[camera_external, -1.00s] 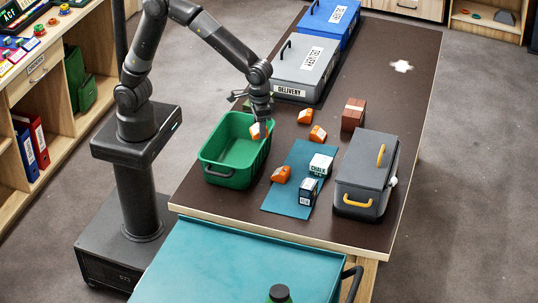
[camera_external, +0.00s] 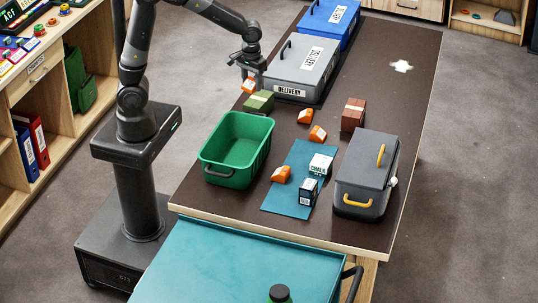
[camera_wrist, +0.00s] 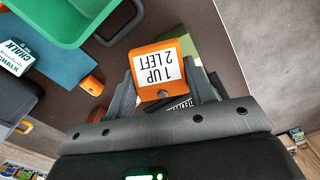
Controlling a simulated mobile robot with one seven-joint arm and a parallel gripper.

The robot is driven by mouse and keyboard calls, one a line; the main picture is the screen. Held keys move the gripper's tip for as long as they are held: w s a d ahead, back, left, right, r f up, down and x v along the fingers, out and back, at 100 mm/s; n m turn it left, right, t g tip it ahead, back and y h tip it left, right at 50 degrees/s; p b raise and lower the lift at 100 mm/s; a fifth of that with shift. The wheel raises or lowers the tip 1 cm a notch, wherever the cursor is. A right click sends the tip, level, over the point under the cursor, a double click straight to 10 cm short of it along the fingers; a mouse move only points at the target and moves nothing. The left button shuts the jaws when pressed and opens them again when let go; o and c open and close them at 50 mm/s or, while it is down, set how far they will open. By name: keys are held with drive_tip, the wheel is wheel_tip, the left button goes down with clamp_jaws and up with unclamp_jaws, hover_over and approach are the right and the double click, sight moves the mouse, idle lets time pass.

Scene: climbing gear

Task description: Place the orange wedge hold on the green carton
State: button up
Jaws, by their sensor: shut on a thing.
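My gripper (camera_external: 251,78) is shut on an orange wedge hold (camera_external: 248,86), held in the air just left of and behind the green carton (camera_external: 260,103). In the wrist view the held wedge (camera_wrist: 160,64) sits between the two fingers and shows a white label reading "1 UP 2 LEFT". The green carton (camera_wrist: 190,44) shows there beyond the wedge, partly hidden by it. The carton lies on the dark table behind the green bin. Its top looks bare in the external view.
Other orange wedges lie on the table (camera_external: 305,116), (camera_external: 318,133) and by the teal mat (camera_external: 281,174). An open green bin (camera_external: 237,165) stands in front of the carton. A grey delivery box (camera_external: 305,66) is close behind. A red-brown carton (camera_external: 353,115) stands right.

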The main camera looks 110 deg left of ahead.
hover_over(260, 100)
wheel_tip(260, 100, down, 5)
drive_tip(key=shift+d+f, duration=0.1)
drive_tip(key=shift+f, duration=1.95)
drive_tip(key=shift+f, duration=0.1)
drive_tip(key=o, duration=1)
drive_tip(key=shift+c, duration=0.2)
wheel_tip(260, 100, up, 12)
